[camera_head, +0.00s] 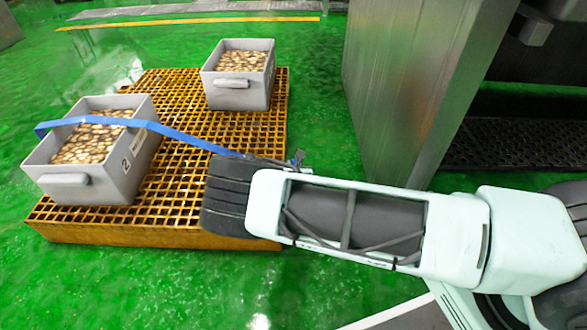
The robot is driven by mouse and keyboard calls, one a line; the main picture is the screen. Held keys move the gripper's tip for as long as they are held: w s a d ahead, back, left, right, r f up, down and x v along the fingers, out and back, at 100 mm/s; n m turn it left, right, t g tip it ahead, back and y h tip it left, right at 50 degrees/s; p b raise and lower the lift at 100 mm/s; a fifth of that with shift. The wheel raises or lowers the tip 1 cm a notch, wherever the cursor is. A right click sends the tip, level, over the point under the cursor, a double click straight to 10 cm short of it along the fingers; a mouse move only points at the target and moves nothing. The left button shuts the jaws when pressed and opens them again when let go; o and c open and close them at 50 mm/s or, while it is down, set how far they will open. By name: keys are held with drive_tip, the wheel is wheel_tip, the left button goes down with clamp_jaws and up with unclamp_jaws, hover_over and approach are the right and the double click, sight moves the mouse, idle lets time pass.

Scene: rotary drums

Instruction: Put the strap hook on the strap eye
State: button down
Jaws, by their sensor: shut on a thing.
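A blue strap (185,137) runs over the top of the left grey crate (120,178) and slopes down to the right to the end of my arm. Its far left end hangs at the crate's outer left wall. My gripper (296,158) is mostly hidden behind my own arm link; only small dark parts of it show. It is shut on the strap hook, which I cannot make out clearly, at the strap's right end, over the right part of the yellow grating. The strap eye cannot be made out in this view.
The crates stand on a raised yellow grating platform (185,190). A second grey crate (240,92), also filled with round pale pieces, stands at the back right. A tall grey metal panel (410,80) rises right of the platform. Green floor (310,75) lies between them.

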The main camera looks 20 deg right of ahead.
drive_tip(key=c, duration=1.4)
unclamp_jaws()
drive_tip(key=shift+f, duration=0.1)
drive_tip(key=shift+o, duration=0.2)
